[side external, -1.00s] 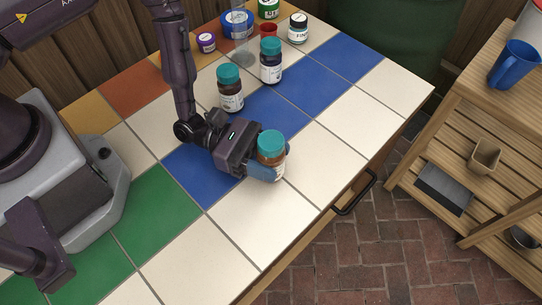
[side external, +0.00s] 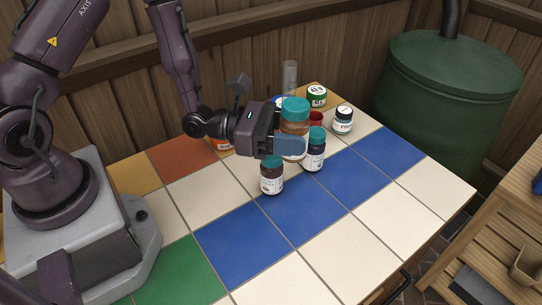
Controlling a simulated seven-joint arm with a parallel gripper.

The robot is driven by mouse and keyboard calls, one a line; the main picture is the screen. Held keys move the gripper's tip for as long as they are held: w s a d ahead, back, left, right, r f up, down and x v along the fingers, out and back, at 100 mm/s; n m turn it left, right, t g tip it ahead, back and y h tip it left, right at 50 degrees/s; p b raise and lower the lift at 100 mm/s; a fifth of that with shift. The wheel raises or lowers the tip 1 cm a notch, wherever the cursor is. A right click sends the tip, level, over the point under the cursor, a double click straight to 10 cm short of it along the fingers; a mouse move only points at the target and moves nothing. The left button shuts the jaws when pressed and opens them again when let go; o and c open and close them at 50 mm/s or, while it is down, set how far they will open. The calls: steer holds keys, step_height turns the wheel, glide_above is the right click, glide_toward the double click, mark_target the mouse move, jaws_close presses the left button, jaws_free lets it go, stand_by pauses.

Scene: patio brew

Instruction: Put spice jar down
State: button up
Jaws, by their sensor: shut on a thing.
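My gripper (side external: 291,146) is shut on a spice jar (side external: 294,120) with a teal lid and orange-brown contents. The jar is upright and looks raised above the tiled counter (side external: 312,273). The blue finger pad covers part of its lower body.
The blue and white tiles at front right are clear. A green barrel (side external: 436,100) and wooden shelf (side external: 501,224) stand beyond.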

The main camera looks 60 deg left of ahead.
steer(key=w+a+r+n+t+y, duration=0.1)
steer(key=a+r+n+t+y, duration=0.15)
steer(key=a, duration=0.35)
steer(key=w+a+r+n+t+y, duration=0.1)
steer(key=a+r+n+y, duration=0.15)
steer(key=a, duration=0.45)
step_height(320, 180, up, 9)
steer(key=w+d+t+y, duration=0.1)
steer(key=w+y, duration=0.1)
steer(key=shift+f+n+y, duration=0.15)
steer(key=shift+n+y, duration=0.25)
